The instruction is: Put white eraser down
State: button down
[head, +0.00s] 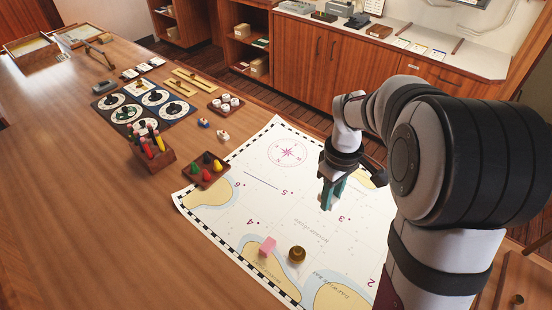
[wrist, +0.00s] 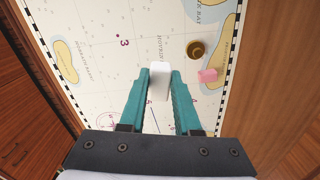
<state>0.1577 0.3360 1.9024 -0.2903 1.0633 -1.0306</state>
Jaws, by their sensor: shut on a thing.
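The white eraser (wrist: 159,80) is a small white block between the two teal fingers of my gripper (wrist: 159,90) in the wrist view. The fingers are shut on it, one on each side. In the head view my gripper (head: 327,203) points down over the right part of the sea chart (head: 262,202), near the number 3. The eraser is mostly hidden by the fingers there. I cannot tell whether it touches the chart.
A pink eraser (head: 267,246) and a round brass weight (head: 297,254) sit on the chart's near part. A tray of coloured pieces (head: 205,171) lies on its left edge. A pen holder (head: 153,155) stands further left. The chart's middle is clear.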

aim_at(335, 209)
jog(key=f, duration=0.1)
jog(key=d+f+n, duration=0.1)
jog(key=f+n, duration=0.1)
jog(key=f, duration=0.1)
jog(key=shift+s+d+f, duration=0.1)
jog(key=shift+s+d, duration=0.1)
jog(key=shift+s, duration=0.05)
jog(key=w+a+f, duration=0.1)
jog(key=a+f, duration=0.1)
jog(key=a, duration=0.1)
jog(key=w+a+f, duration=0.2)
jog(key=a, duration=0.1)
jog(key=w+a+f, duration=0.2)
jog(key=a+f, duration=0.1)
jog(key=a, duration=0.1)
jog(key=shift+f, duration=0.1)
jog(key=shift+w+f, duration=0.1)
jog(key=shift+f, duration=1.8)
jog(key=c, duration=0.6)
grip_release()
jog(key=shift+f, duration=0.1)
